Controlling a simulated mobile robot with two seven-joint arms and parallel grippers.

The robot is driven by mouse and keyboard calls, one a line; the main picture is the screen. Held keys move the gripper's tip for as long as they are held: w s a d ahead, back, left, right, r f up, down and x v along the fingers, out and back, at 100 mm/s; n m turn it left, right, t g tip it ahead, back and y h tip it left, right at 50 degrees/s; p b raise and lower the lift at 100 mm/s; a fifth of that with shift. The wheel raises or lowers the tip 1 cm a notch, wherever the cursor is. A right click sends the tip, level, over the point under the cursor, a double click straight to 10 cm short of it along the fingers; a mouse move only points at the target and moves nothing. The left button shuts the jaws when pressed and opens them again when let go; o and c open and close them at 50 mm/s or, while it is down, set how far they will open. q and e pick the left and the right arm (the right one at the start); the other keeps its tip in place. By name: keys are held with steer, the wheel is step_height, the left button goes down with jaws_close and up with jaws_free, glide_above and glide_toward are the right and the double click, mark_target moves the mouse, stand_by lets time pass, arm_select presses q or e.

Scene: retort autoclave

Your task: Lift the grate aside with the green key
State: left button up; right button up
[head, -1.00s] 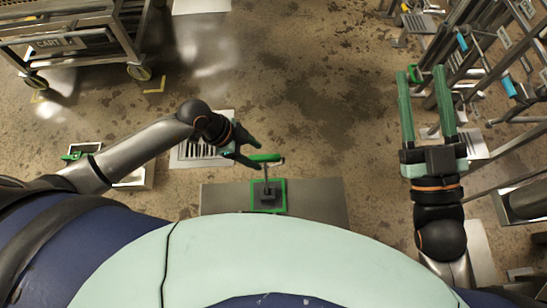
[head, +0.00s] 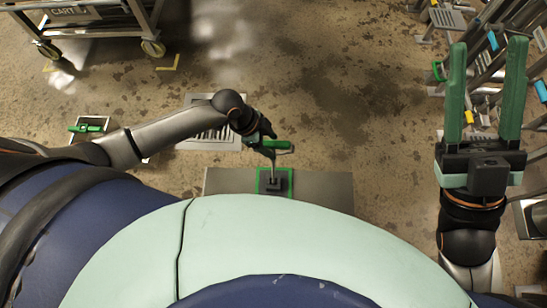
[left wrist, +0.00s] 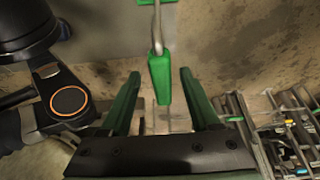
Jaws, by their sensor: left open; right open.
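The green key (head: 276,144) stands upright on a grey plate in front of me, its green handle on top of a thin metal stem. The stem's foot is in a dark holder inside a green square frame (head: 260,182). My left gripper (head: 268,138) is open at the handle. In the left wrist view the green handle (left wrist: 160,76) lies between the spread fingers (left wrist: 160,86), with no clear contact. The slotted grate (head: 208,141) lies on the floor behind my left forearm, partly hidden by it. My right gripper (head: 487,60) is open and empty at the right.
A small floor box (head: 93,139) with a green handle-like part (head: 84,128) is at the left. A cart (head: 95,22) stands at the back left. Metal racks and pipes (head: 500,65) crowd the right side. The middle floor is clear.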

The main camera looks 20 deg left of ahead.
arm_select(q)
steer(key=b+x, duration=0.2)
steer(key=x, duration=0.2)
steer(key=shift+w+d+f+b, duration=0.2)
steer(key=shift+f+b, duration=0.1)
steer(key=shift+b, duration=0.1)
arm_select(e)
step_height(320, 180, down, 3)
steer(key=shift+a+f+m, duration=0.1)
steer(key=shift+a+m, duration=0.05)
steer(key=shift+m, duration=0.15)
arm_select(q)
steer(key=shift+f, duration=0.25)
arm_select(e)
steer(key=shift+r, duration=0.25)
arm_select(q)
jaws_close()
arm_select(e)
steer(key=shift+w, duration=0.1)
stand_by(0.7)
